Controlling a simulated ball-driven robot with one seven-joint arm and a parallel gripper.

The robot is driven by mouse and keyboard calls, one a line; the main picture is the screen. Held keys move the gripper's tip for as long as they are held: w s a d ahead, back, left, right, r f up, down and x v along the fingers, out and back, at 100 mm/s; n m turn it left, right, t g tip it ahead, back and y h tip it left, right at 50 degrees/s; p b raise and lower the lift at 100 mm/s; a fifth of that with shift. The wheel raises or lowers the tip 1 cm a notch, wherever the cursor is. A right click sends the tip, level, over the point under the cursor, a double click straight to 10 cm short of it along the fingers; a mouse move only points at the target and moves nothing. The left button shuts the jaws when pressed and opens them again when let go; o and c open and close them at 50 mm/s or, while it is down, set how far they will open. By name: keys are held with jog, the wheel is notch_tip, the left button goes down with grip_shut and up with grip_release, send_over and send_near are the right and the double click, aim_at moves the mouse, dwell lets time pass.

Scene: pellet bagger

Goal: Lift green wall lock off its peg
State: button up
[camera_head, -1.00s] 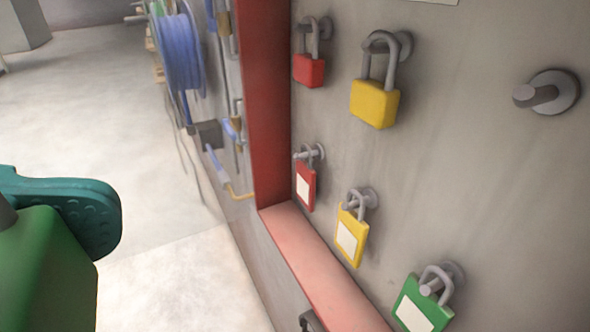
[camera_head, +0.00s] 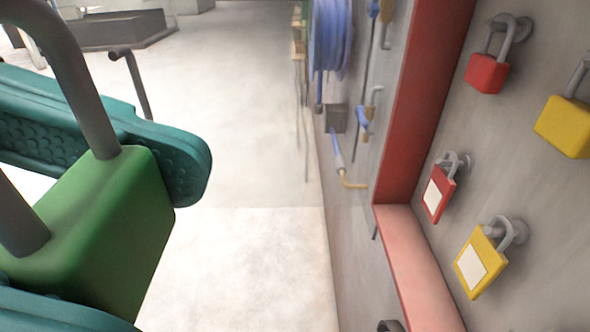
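The green lock (camera_head: 112,230) is large and close at the left of the view, its grey shackle (camera_head: 78,75) rising above the body. My gripper (camera_head: 95,225) has teal padded fingers, one behind the lock and one in front at the bottom left. The fingers are shut on the lock's green body. The lock is well clear of the wall board, with open floor behind it. The lower end of the lock and most of the near finger are cut off by the frame.
The board at the right holds red locks (camera_head: 487,73) (camera_head: 438,194) and yellow locks (camera_head: 566,126) (camera_head: 482,262) on pegs. A red frame edge (camera_head: 420,90) and pink ledge (camera_head: 415,265) border it. A blue hose reel (camera_head: 330,40) hangs beyond. The floor (camera_head: 250,150) between is clear.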

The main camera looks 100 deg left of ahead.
jog(key=shift+s+d, duration=0.2)
jog(key=shift+s, duration=0.65)
jog(key=shift+s+d, duration=0.2)
jog(key=shift+s, duration=0.6)
